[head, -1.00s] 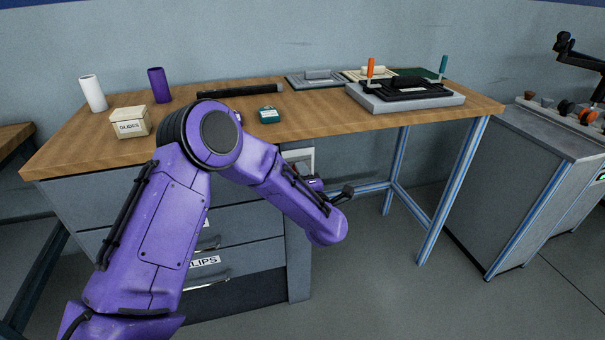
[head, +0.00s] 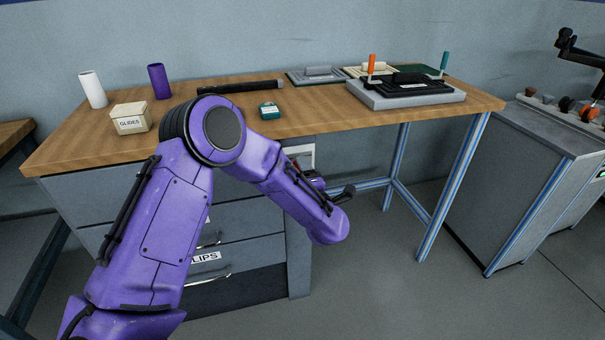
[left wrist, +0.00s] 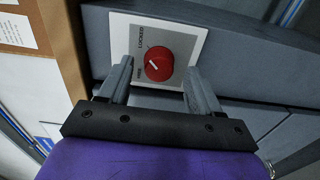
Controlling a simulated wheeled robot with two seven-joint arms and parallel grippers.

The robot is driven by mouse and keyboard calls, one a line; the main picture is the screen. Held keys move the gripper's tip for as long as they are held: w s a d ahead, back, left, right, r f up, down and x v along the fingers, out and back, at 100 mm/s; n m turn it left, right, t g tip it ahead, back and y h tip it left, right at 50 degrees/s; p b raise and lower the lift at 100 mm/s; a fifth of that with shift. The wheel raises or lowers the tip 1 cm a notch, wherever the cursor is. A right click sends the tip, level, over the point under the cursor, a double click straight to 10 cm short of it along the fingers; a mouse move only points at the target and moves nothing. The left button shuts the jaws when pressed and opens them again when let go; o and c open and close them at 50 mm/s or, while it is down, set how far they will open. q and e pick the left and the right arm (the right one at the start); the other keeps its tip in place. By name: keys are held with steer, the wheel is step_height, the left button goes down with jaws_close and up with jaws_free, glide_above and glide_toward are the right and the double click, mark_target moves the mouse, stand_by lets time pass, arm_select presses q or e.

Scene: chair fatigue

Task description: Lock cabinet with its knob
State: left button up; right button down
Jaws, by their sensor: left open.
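The cabinet (head: 250,222) is grey with drawers, under the wooden bench top. Its red round knob (left wrist: 159,64) sits on a white plate (left wrist: 190,36) in the left wrist view. The plate has a "LOCKED" mark and a second, small mark that is hard to read. A short white line shows on the left part of the knob's face. My left gripper (left wrist: 158,68) is open, with one finger on each side of the knob and a visible gap to it. In the head view my purple arm hides the knob and most of the gripper; part of the plate (head: 306,153) shows. My right gripper is out of view.
The bench top (head: 200,100) carries a "GLIDES" box (head: 131,118), a white cup (head: 92,90), a purple cup (head: 159,82), a teal box (head: 269,110) and a grey fixture (head: 405,95). A grey machine cabinet (head: 530,170) stands right. Floor between them is clear.

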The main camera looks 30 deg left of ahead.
arm_select(q)
steer(key=v, duration=1)
steer(key=shift+a, duration=0.15)
steer(key=s+d+f+m+h+p, duration=0.2)
steer(key=s+f+m+h, duration=0.1)
steer(key=f+m+h, duration=0.4)
steer(key=s+d+f+m+h+p, duration=0.1)
steer(key=s+f+m+h, duration=0.15)
steer(key=f+m, duration=0.4)
steer(key=s+a+f+m+g+p, duration=0.1)
steer(key=s+f+m+g+p, duration=0.1)
steer(key=s, duration=0.6)
steer(key=s+a+f+m+g+p, duration=0.1)
steer(key=s+f+m+g+p, duration=0.1)
steer(key=s, duration=0.7)
steer(key=s+a+f+m+g+p, duration=0.2)
steer(key=s+m+g+p, duration=0.1)
steer(key=s, duration=0.6)
steer(key=shift+s+f+m+g+h, duration=0.2)
steer(key=shift+f+m+g+h, duration=0.2)
steer(key=shift+g, duration=0.3)
